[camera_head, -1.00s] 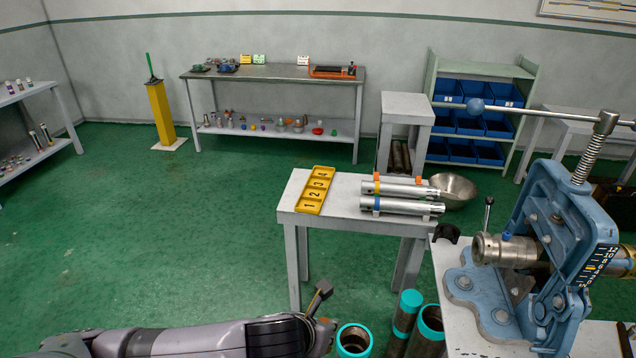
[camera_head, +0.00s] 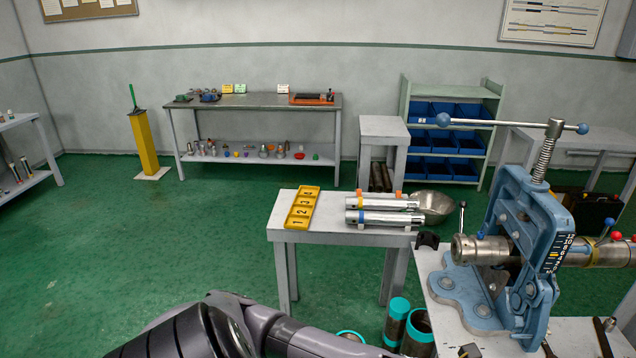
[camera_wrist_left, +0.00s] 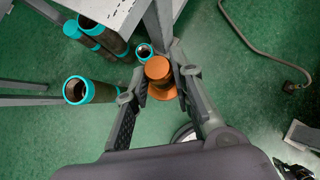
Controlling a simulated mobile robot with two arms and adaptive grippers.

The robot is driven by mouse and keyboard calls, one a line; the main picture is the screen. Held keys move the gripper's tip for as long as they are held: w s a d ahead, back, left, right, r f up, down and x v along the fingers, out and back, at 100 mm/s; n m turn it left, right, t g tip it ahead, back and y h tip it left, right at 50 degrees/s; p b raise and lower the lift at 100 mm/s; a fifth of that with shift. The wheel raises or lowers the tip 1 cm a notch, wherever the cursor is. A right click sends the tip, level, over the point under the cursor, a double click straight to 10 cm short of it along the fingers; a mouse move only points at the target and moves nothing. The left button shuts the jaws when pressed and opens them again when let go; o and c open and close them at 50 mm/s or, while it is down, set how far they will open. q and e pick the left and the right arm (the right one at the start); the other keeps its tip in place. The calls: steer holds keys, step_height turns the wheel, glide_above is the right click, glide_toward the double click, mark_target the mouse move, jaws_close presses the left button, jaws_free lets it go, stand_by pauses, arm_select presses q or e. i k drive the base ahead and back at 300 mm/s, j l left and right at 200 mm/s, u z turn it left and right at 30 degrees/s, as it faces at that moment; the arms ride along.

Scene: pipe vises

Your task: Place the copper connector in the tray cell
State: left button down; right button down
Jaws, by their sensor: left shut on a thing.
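The copper connector (camera_wrist_left: 158,68) is a round orange-brown piece with a wider flange, seen in the left wrist view. My left gripper (camera_wrist_left: 161,82) is shut on it, with one finger on each side. In the head view only my left arm shows at the bottom, and its gripper is hidden or out of frame. The yellow tray (camera_head: 289,221) with numbered cells lies on the left part of the small grey table. Its cells look empty. My right gripper is not in view.
Two silver cylinders (camera_head: 385,218) lie right of the tray on the small table (camera_head: 335,237). A blue vise (camera_head: 528,240) stands on a bench at the right. Teal-rimmed pipes (camera_head: 417,335) stand on the floor below. The floor left of the table is clear.

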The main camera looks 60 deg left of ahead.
mark_target(309, 193)
steer(key=i+j, duration=0.1)
steer(key=j, duration=0.85)
steer(key=i+j, duration=0.1)
steer(key=j, duration=0.85)
steer(key=i+j, duration=0.1)
steer(key=j, duration=0.85)
steer(key=i+j, duration=0.1)
steer(key=j, duration=0.8)
steer(key=i+j, duration=0.1)
steer(key=j, duration=0.85)
steer(key=i+j, duration=0.1)
steer(key=j, duration=0.85)
steer(key=i+z, duration=0.05)
